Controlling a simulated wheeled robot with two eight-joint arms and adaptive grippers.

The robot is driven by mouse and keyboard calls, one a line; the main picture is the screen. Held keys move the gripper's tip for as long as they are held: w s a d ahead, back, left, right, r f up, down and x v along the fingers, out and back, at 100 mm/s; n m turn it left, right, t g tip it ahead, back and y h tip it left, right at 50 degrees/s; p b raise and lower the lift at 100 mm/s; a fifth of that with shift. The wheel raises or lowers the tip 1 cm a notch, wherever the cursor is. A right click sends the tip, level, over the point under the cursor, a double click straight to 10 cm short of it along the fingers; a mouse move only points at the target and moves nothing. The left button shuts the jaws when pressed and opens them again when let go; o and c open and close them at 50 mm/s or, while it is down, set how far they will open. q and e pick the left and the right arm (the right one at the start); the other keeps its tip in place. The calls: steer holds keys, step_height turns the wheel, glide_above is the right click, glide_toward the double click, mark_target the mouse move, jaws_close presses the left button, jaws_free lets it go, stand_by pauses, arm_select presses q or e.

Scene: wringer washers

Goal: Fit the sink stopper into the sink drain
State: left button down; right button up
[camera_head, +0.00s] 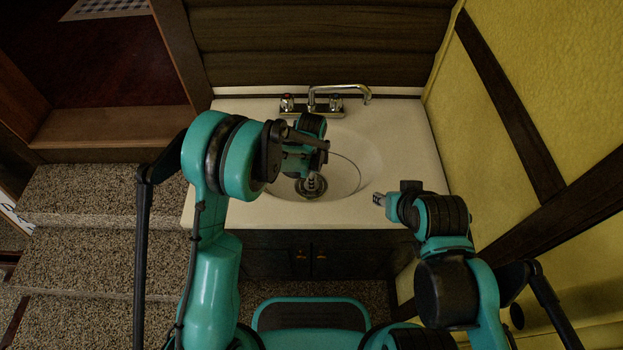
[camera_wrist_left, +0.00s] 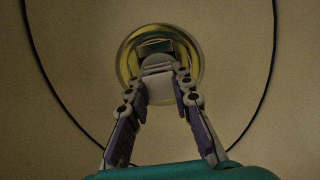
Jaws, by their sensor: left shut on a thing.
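The sink drain (camera_head: 322,194) is a dark round ring in the bottom of the white sink basin. My left gripper (camera_head: 311,182) points down over it, with its fingertips at the ring. In the left wrist view, my left gripper (camera_wrist_left: 160,82) is shut on a small grey piece, which I take as the sink stopper (camera_wrist_left: 156,47). A brass-coloured round rim (camera_wrist_left: 199,66) surrounds it there. The fingers hide much of the stopper, and I cannot tell whether it is seated or just above. My right gripper (camera_head: 379,199) is over the right front rim of the sink, away from the drain; its jaws are too small to read.
The faucet (camera_head: 325,103) with two handles stands at the back of the white counter (camera_head: 415,150). A thin dark cable curves through the basin. A yellow wall (camera_head: 540,60) closes off the right side. Carpeted steps (camera_head: 85,195) lie at left.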

arm_select(q)
steer(key=shift+s+f, duration=0.1)
steer(key=shift+f, duration=0.1)
steer(key=c, duration=0.7)
jaws_free()
steer(key=shift+r, duration=0.1)
steer(key=shift+r+p, duration=2.2)
steer(key=shift+r, duration=1.3)
